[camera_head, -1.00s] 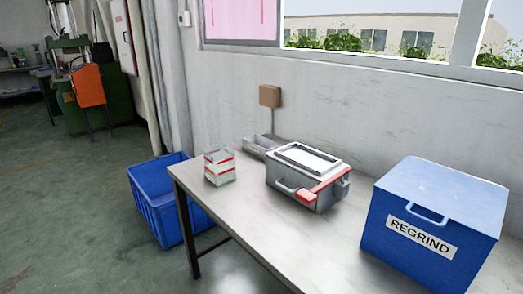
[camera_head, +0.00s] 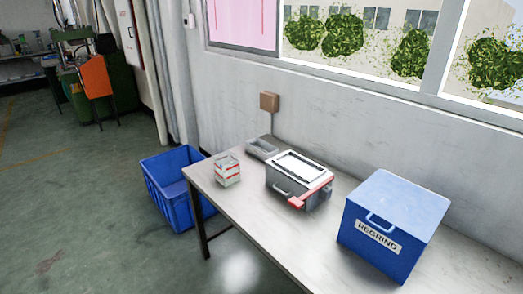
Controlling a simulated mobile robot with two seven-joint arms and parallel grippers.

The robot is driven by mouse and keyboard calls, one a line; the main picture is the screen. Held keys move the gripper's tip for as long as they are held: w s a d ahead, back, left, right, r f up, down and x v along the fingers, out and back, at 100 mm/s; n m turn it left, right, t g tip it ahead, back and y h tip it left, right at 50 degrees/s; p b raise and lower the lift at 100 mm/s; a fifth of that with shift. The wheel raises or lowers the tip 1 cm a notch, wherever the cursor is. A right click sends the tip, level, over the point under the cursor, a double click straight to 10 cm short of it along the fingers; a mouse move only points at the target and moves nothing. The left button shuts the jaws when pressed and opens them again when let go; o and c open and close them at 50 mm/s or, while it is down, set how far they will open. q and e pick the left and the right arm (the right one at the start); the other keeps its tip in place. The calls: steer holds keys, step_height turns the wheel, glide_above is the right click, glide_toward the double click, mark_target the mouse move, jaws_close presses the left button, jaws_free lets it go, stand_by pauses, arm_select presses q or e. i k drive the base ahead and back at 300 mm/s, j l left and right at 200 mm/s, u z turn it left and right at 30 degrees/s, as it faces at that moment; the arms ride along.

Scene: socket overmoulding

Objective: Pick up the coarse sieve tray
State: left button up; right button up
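A grey box (camera_head: 284,189) with a white-topped framed lid (camera_head: 297,166) and a red bar (camera_head: 312,193) stands on the table. A small open grey tray (camera_head: 262,148) lies behind it, by the wall. I cannot tell which of these, if either, is the coarse sieve tray; no mesh can be made out. Neither of my grippers shows in the head view.
The long grey table (camera_head: 262,213) also bears a small white-and-red container (camera_head: 228,170) at its left end and a blue REGRIND bin (camera_head: 400,214) at the right. A blue crate (camera_head: 177,200) stands on the floor at left. The table's front strip is clear.

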mark_target(260, 149)
steer(key=i+j+z, duration=0.15)
steer(key=z, duration=0.65)
steer(key=i+j+z, duration=0.1)
steer(key=j+z, duration=0.15)
steer(key=j, duration=0.2)
steer(key=j+z, duration=0.25)
steer(key=j, duration=0.15)
steer(key=i+j+z, duration=0.1)
steer(key=j, duration=0.7)
steer(key=i+j, duration=0.1)
steer(key=j, duration=0.75)
steer(key=l+z, duration=0.05)
